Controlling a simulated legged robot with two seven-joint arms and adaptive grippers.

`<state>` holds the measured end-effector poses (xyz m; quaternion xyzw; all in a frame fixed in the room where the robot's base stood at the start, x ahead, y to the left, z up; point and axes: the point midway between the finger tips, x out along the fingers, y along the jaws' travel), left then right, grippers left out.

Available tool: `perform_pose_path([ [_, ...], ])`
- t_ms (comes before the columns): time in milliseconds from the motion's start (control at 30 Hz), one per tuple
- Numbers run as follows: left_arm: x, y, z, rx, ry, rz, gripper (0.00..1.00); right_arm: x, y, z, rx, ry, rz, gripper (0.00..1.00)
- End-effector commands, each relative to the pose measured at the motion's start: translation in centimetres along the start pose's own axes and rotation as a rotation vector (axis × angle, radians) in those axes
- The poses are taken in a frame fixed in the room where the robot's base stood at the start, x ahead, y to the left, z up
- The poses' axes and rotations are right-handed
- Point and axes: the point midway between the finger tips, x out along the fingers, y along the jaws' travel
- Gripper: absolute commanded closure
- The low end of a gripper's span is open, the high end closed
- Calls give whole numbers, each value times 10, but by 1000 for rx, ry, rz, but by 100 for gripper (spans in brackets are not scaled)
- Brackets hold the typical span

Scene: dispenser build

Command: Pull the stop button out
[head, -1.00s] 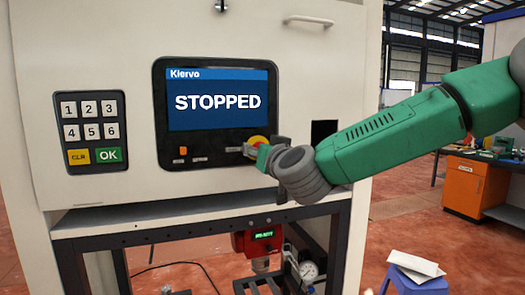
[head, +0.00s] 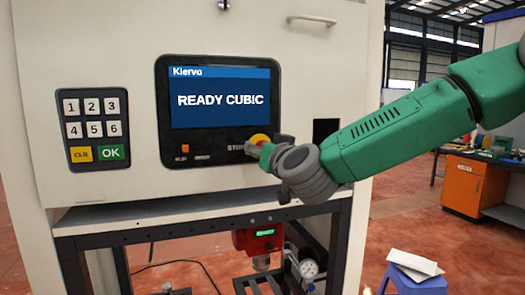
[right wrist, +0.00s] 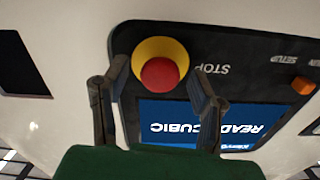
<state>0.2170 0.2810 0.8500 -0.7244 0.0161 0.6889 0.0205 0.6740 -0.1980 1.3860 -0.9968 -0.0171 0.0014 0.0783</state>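The stop button is a red knob (right wrist: 160,73) on a yellow ring (right wrist: 148,50), at the lower right of the machine's black panel. In the head view my right gripper partly covers it, and its yellow part (head: 260,139) shows above the fingers. My right gripper (head: 264,148) is at the button. In the right wrist view its two dark fingers (right wrist: 157,80) stand apart, one on each side of the knob, with gaps between them and the red cap. The screen (head: 220,99) reads READY CUBIC. My left gripper is not in view.
A keypad (head: 92,130) is on the white front left of the panel. A dark square opening (head: 325,130) is right of the button. Below the ledge are a red device (head: 257,238) and a gauge (head: 309,268). A blue stool (head: 415,285) stands at lower right.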

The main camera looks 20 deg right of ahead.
Motion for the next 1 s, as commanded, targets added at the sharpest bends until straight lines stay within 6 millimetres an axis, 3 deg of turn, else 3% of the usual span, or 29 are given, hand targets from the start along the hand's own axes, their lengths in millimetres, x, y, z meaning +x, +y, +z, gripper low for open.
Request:
perform_pose_path([
  [200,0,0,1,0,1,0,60,1,0,1,-1,-1,0,48],
  [333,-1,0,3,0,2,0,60,-9,0,0,-1,0,0,48],
  [700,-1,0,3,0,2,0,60,-84,1,0,-1,0,-2,48],
  [1000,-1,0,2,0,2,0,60,-117,2,1,0,0,0,48],
])
